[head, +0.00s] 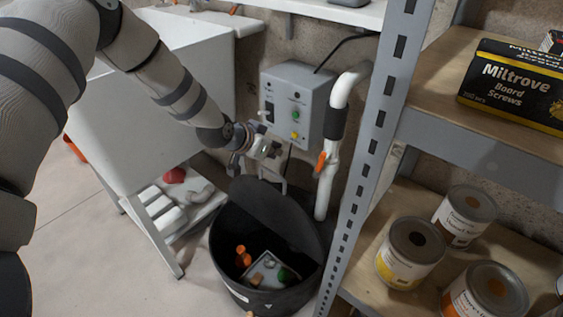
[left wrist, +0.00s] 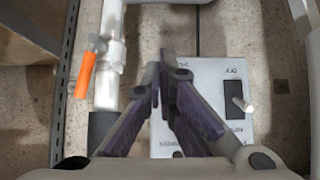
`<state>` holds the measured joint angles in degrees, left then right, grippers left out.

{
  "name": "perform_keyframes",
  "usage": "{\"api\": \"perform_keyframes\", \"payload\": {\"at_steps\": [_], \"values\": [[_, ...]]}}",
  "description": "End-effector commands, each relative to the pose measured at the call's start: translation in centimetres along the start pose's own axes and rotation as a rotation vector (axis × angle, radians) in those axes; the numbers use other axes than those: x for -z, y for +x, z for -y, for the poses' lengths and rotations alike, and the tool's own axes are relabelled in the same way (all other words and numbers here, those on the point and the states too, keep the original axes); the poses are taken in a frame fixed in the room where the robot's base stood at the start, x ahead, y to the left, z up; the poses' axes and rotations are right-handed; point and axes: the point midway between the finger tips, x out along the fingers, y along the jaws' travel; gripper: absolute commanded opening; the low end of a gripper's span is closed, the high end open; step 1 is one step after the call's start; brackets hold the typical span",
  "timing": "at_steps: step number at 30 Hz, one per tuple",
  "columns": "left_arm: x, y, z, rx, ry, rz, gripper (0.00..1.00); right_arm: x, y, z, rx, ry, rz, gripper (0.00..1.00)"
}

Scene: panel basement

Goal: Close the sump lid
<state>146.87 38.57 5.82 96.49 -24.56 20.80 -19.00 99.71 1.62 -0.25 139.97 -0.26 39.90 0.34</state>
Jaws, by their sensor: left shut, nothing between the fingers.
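The black round sump (head: 228,262) stands on the floor between the white sink unit and the metal shelf. Its dark lid (head: 278,212) is raised, tilted up at the back of the opening. Several small items lie inside, including orange and green pieces and a grey plate-like piece. My left gripper (head: 277,182) is just above and behind the lid's upper edge. I cannot tell whether it touches the lid. In the left wrist view my left gripper (left wrist: 163,70) has its fingers together with nothing between them. The lid does not show there. My right gripper is not in view.
A grey control box (head: 292,100) is on the wall behind my left gripper. A white pipe (head: 331,165) with an orange handle (head: 321,162) runs down beside the sump. The metal shelf post (head: 372,150) stands at right, with paint cans (head: 410,252) on the shelf.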

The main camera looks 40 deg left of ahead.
Motion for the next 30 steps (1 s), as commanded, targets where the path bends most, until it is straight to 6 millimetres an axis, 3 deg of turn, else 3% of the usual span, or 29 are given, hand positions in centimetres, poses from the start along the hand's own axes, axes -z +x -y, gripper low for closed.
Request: {"api": "perform_keyframes", "payload": {"at_steps": [1,10,12,16,30], "values": [[-0.6,1.4,0.0,0.000,0.001,0.006,0.00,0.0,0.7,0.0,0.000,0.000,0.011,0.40],[-0.8,8.0,-0.1,0.000,-0.001,0.008,0.00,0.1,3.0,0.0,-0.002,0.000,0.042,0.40],[-1.3,6.2,-0.1,-0.002,-0.004,0.005,0.00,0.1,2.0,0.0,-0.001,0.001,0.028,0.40],[-2.5,5.2,-0.1,-0.001,-0.003,0.002,0.00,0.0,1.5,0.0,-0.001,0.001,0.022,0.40],[-3.4,4.8,-0.1,-0.002,-0.002,0.003,0.00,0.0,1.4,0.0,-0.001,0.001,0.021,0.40]]}}
